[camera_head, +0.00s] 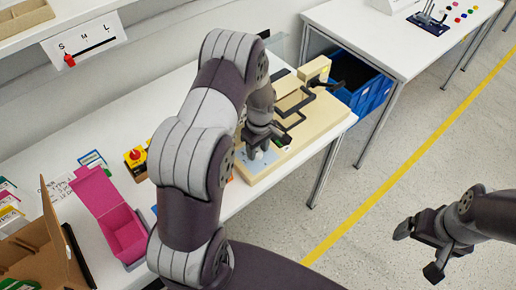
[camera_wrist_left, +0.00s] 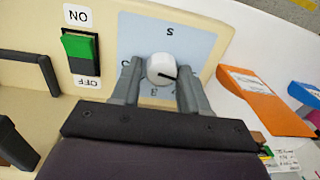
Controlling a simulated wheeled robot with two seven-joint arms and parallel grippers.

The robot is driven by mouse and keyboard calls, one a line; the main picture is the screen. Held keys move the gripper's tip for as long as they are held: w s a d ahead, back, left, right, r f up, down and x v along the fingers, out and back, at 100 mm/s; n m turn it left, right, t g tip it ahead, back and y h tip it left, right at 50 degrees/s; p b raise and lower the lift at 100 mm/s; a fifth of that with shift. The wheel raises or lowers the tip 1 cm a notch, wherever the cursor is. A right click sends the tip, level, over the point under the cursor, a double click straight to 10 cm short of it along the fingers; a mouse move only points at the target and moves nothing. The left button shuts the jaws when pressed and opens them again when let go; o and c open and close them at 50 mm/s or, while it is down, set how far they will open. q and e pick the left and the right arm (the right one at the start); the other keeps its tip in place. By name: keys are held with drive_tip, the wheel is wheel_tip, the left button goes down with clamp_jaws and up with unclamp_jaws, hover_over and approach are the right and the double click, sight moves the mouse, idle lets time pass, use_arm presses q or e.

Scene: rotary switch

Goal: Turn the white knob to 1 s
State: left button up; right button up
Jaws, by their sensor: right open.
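The white knob (camera_wrist_left: 161,68) sits on a light blue dial plate (camera_wrist_left: 205,48) in the left wrist view, its black pointer line aimed to the lower right. An upside-down "s" shows above the knob and a digit like 3 below it; other dial marks are partly hidden by my fingers. My left gripper (camera_wrist_left: 160,80) has one finger on each side of the knob, with a small gap visible at each side. My right gripper (camera_head: 418,252) is open and empty over the floor.
A green ON/OFF switch (camera_wrist_left: 80,46) and a black handle (camera_wrist_left: 30,68) are on the same beige panel (camera_head: 318,118). A blue crate (camera_head: 374,92) is behind right.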

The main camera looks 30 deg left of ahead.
sight(260, 150)
use_arm(q)
drive_tip(key=shift+o, duration=0.9)
wheel_tip(260, 150, up, 13)
drive_tip(key=b, duration=0.1)
drive_tip(key=shift+w+f, duration=0.2)
drive_tip(key=shift+w, duration=0.1)
drive_tip(key=s+d+r+m+t, duration=0.1)
drive_tip(key=s+d+m, duration=0.3)
drive_tip(key=s+m, duration=0.3)
drive_tip(key=s+d+r+m+t, duration=0.1)
drive_tip(key=s+d+m, duration=0.3)
drive_tip(key=s+m, duration=0.3)
drive_tip(key=shift+s+d, duration=0.25)
drive_tip(key=shift+s, duration=0.1)
